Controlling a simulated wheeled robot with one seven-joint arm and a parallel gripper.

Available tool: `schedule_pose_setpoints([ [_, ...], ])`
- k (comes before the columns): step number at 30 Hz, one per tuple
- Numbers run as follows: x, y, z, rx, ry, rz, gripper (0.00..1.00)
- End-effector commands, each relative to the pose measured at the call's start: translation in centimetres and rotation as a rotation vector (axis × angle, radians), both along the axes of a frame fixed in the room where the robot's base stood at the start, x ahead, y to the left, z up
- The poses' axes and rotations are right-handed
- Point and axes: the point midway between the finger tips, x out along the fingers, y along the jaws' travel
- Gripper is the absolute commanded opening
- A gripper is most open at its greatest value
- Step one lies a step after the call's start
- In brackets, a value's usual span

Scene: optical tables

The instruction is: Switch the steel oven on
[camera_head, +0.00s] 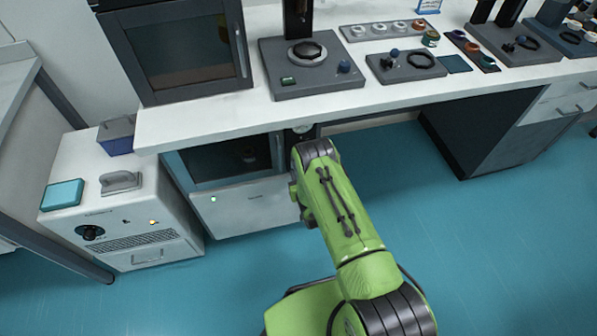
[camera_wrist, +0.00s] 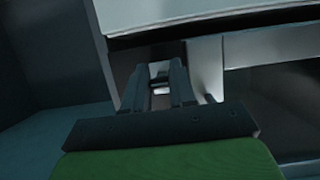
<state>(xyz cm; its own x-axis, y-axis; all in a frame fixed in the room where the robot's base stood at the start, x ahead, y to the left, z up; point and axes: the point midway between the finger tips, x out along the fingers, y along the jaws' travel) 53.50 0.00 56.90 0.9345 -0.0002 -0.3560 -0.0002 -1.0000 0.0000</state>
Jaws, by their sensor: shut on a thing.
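The steel oven (camera_head: 238,208) is built in under the bench, with a dark glass door, an upright handle (camera_head: 279,152) and a pale lower panel. A small round dial (camera_head: 303,128) shows at the top of its right-hand strip. My green arm reaches down to this strip and hides its lower part; the fingers are hidden in the head view. In the wrist view my gripper (camera_wrist: 160,82) is shut on a small pale part (camera_wrist: 160,70) between its fingertips. That part is mostly hidden, and I cannot tell its exact shape.
A second dark oven (camera_head: 183,50) stands on the white bench (camera_head: 215,118) above. A grey stand (camera_head: 310,78) is to its right. A white cabinet (camera_head: 125,225) with a black knob is at the left. The blue floor (camera_head: 460,240) at right is clear.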

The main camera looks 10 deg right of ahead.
Motion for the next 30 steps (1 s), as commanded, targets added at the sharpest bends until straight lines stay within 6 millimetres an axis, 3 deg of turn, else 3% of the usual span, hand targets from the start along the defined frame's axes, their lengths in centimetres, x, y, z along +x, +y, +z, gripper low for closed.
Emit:
schedule_pose_setpoints([
  [1, 0.0, 0.1, 0.8, -0.002, 0.041, 0.003, 0.0],
  [15, 0.3, 0.0, 2.0, 0.001, 0.454, 0.002, 0.0],
  [30, 0.6, 0.0, 2.4, 0.0, 0.68, 0.001, 0.0],
])
